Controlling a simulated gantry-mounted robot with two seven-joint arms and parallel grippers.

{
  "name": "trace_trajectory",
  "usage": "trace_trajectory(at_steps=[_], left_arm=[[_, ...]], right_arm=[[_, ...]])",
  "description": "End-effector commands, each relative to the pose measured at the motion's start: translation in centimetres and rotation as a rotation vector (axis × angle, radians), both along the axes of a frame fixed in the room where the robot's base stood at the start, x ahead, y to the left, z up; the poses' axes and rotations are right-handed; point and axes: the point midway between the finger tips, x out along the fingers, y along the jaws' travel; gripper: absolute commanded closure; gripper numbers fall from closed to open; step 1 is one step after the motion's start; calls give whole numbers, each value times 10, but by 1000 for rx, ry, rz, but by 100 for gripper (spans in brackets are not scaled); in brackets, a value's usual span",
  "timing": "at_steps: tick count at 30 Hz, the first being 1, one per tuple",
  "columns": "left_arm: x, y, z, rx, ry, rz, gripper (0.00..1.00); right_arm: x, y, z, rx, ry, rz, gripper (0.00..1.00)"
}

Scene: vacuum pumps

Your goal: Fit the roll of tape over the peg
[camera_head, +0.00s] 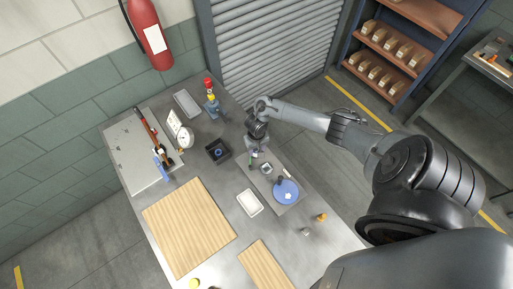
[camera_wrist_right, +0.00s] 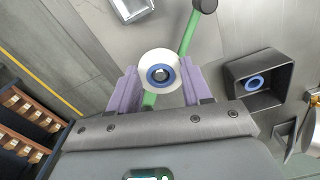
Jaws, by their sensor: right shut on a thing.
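A white roll of tape with a blue core (camera_wrist_right: 160,72) sits between the purple fingers of my right gripper (camera_wrist_right: 161,84) in the right wrist view. The fingers are shut on the roll, one on each side. A green-handled tool (camera_wrist_right: 187,36) shows behind and below the roll. In the head view my right gripper (camera_head: 256,146) is over the far end of a grey plate (camera_head: 293,207). The roll is hard to make out there. I cannot tell the peg clearly, nor whether anything stands inside the roll's hole. My left gripper is not in view.
A dark square box (camera_head: 218,151) holding a blue ring stands left of the gripper; it also shows in the wrist view (camera_wrist_right: 284,98). A blue disc (camera_head: 286,191) lies on the plate. A white tray (camera_head: 250,202) and wooden boards (camera_head: 188,227) lie nearer the front.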

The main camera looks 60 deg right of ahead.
Motion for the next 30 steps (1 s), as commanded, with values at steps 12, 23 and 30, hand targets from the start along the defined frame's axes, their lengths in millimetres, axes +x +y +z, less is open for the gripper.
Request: trace_trajectory(at_steps=[12, 23, 30], left_arm=[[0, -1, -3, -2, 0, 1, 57], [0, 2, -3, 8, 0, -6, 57], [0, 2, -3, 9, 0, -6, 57]], right_arm=[[0, 0, -11, 0, 0, 0, 80], [0, 0, -13, 0, 0, 0, 80], [0, 0, -13, 0, 0, 0, 80]])
